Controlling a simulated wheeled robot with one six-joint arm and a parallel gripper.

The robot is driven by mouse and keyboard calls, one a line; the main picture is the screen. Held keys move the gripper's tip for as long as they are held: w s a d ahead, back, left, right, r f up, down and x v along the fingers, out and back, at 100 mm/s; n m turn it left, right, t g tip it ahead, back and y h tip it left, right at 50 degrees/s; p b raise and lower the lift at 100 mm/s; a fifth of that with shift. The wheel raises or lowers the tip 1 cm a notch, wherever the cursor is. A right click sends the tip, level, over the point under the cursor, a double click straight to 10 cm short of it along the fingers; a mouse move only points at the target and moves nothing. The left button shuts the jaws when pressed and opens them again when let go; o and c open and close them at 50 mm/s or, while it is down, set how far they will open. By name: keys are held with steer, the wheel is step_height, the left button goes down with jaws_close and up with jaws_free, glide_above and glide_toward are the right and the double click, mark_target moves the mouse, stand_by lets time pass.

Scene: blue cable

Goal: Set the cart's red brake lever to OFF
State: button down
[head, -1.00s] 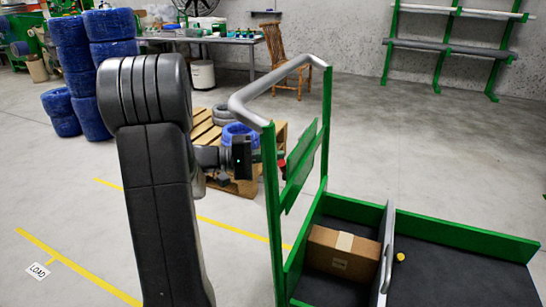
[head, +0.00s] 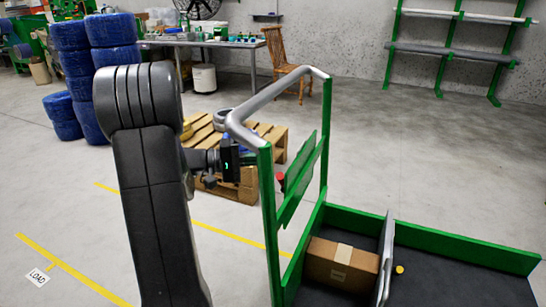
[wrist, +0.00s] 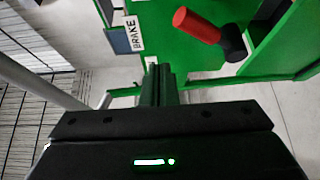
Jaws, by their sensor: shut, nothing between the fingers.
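The red brake lever shows in the wrist view as a red grip (wrist: 197,25) on a dark hub, against a green panel of the cart. The grip slants up and left from the hub. A white BRAKE label (wrist: 131,33) is left of it; no OFF mark is readable. In the head view my gripper (head: 248,158) is just left of the post.
A grey push handle (head: 270,95) tops the cart frame. A cardboard box (head: 340,265) lies on the cart bed beside a grey divider (head: 386,260). A wooden pallet (head: 272,140) stands behind my gripper. Open floor (head: 440,150) lies beyond the cart.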

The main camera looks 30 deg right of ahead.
steer(key=w+a+f+p, duration=0.1)
steer(key=w+a+f, duration=0.1)
steer(key=a, duration=0.3)
steer(key=shift+w+a+f, duration=0.2)
steer(key=shift+w, duration=0.35)
steer(key=s+d+r+b, duration=0.1)
steer(key=s+d+b, duration=0.2)
steer(key=s+d, duration=0.3)
steer(key=shift+s+d+r, duration=0.2)
steer(key=shift+d+r, duration=0.1)
steer(key=shift+d, duration=0.1)
